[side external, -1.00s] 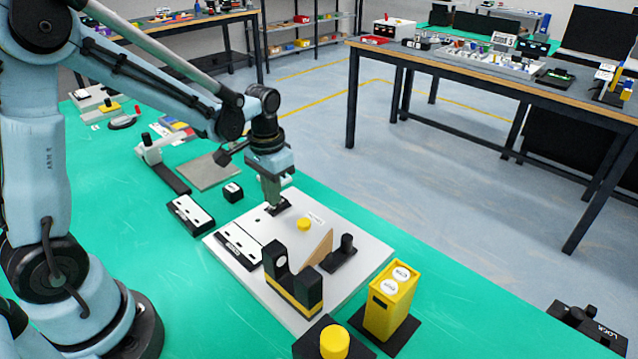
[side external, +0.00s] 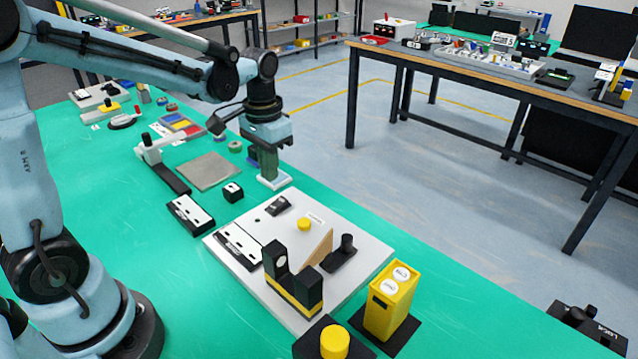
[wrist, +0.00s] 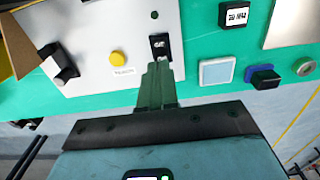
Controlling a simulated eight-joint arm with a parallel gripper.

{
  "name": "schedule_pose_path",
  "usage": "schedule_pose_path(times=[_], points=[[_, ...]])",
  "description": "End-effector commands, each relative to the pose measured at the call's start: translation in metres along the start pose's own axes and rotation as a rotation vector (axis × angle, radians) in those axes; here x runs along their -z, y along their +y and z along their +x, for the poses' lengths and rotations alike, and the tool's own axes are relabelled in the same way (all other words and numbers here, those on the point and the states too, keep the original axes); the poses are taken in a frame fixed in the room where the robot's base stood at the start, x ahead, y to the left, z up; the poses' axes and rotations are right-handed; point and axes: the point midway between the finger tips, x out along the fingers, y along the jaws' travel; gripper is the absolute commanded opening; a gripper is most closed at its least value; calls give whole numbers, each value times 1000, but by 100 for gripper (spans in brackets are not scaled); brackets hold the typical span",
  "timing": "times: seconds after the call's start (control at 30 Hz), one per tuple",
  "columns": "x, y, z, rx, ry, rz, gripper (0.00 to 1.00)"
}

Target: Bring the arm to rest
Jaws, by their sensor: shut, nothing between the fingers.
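My gripper (side external: 268,172) points straight down in the side view, shut and empty. It hangs in the air near the far edge of the white board (side external: 350,280), in front of a small white block (side external: 276,181) that it partly covers. In the wrist view the shut green fingers (wrist: 157,72) lie over the board's edge, just below a black switch (wrist: 160,46) in that picture. The switch (side external: 278,206) is in full view in the side view, apart from the fingers.
The board carries a yellow button (side external: 304,224), a wooden wedge (side external: 316,250) and a black-and-yellow fixture (side external: 292,285). A yellow box (side external: 388,305) stands beside it. A grey plate (side external: 209,171) and black block (side external: 233,192) lie on the green table. The air above the board is clear.

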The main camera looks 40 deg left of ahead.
Motion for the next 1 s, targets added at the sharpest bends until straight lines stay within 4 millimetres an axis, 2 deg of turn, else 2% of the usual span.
schedule_pose_path(times=[0.23, 0.37, 0.7, 1.0], points=[[-1, 1, -1, 1, 5, 0, 0], [-7, 5, -8, 6, 46, 2, 0], [-44, 29, -34, 21, 310, 3, 0], [-72, 45, -37, 9, 537, 2, 0]])
